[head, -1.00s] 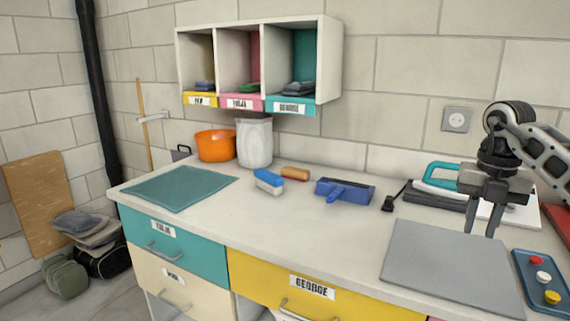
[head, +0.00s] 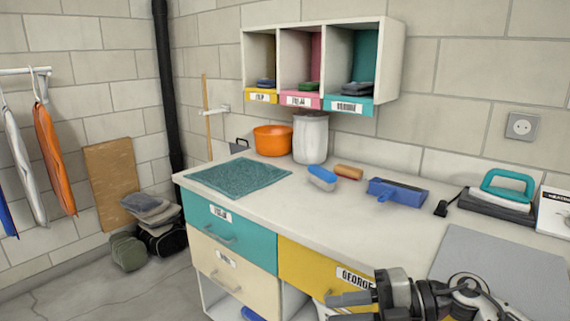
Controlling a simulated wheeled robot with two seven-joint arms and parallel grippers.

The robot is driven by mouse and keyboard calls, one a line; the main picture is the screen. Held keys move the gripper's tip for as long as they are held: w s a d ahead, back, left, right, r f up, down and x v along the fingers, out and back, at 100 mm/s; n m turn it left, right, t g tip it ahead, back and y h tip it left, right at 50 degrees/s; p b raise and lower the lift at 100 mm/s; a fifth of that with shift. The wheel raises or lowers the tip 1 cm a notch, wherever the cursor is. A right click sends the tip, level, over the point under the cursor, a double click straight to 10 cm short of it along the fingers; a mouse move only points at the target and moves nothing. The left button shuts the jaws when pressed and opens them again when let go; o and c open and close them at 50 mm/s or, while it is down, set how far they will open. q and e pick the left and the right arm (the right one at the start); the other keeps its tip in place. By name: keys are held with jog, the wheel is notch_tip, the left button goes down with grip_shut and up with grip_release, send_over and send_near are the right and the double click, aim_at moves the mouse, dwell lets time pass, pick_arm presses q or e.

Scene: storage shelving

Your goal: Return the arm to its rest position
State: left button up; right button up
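My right gripper (head: 338,308) is low at the bottom right, in front of the yellow drawer marked GEORGE (head: 312,268). Its fingers point left and stand apart, with nothing seen between them. The lower finger is partly cut off by the picture's edge. My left gripper and arm are not in view.
The white worktop (head: 330,215) holds a teal mat (head: 238,177), orange bowl (head: 272,140), brushes, a blue dustpan (head: 398,191), a teal-handled iron (head: 508,186) and a grey mat (head: 500,265). Cubbies (head: 392,62) hang above. Open floor lies at lower left.

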jog(key=s+d+f+m+t+h, duration=0.1)
jog(key=s+f+m+t+h, duration=0.3)
jog(key=m, duration=1)
jog(key=s+d+f+m+t+h, duration=0.2)
jog(key=s+f+m+t+h, duration=0.2)
jog(key=s+f+m+h, duration=0.4)
jog(key=s+f+m, duration=0.4)
jog(key=f+m, duration=0.3)
jog(key=shift+d+f+m, duration=0.2)
jog(key=shift+f+m, duration=0.05)
jog(key=shift+m, duration=0.05)
